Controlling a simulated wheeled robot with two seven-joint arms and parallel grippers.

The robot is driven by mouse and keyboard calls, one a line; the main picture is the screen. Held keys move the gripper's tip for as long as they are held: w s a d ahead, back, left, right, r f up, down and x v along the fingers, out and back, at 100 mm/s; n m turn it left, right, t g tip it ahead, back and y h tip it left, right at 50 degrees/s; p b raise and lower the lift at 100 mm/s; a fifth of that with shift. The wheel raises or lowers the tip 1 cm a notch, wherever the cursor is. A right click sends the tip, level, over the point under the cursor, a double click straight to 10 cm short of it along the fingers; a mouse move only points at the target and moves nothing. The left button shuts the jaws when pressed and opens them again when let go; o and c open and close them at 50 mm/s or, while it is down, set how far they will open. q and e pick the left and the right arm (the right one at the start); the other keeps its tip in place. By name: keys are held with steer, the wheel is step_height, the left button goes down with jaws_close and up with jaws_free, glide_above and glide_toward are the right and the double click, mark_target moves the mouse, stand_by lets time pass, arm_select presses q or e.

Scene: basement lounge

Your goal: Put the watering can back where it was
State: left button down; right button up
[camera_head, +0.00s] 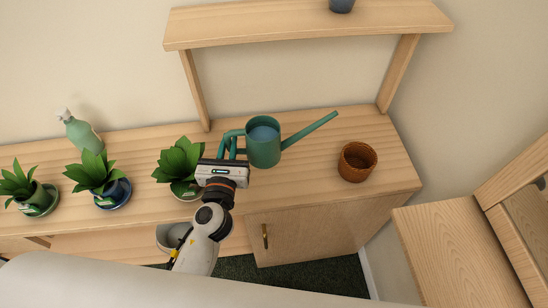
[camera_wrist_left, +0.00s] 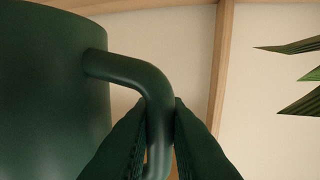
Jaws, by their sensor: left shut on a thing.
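The green watering can (camera_head: 263,150) is upright at the wooden counter, below the raised shelf. Its long spout points right and it looks filled with something bluish. I cannot tell whether its base touches the counter. My left gripper (camera_head: 228,150) is at the can's left side, shut on its handle. In the left wrist view the handle (camera_wrist_left: 150,85) passes between the two dark fingers (camera_wrist_left: 160,135), with the can's body (camera_wrist_left: 50,90) to the left. My right gripper is not in view.
Three potted plants (camera_head: 182,160) (camera_head: 98,175) (camera_head: 30,190) and a green spray bottle (camera_head: 82,134) stand on the counter (camera_head: 320,180) to the left. A brown woven pot (camera_head: 357,162) stands right of the can. The shelf (camera_head: 300,22) overhangs behind. A wooden chair (camera_head: 460,250) is at the right.

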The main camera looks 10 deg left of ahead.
arm_select(q)
steer(key=f+b, duration=0.1)
steer(key=f, duration=0.1)
steer(key=w+f+b, duration=0.1)
steer(key=f+b, duration=0.3)
steer(key=shift+w+d+f, duration=0.15)
steer(key=shift+w+d, duration=0.05)
steer(key=shift+w, duration=0.05)
step_height(320, 180, down, 3)
steer(key=b, duration=0.2)
steer(key=shift+b, duration=0.3)
steer(key=shift+f, duration=0.15)
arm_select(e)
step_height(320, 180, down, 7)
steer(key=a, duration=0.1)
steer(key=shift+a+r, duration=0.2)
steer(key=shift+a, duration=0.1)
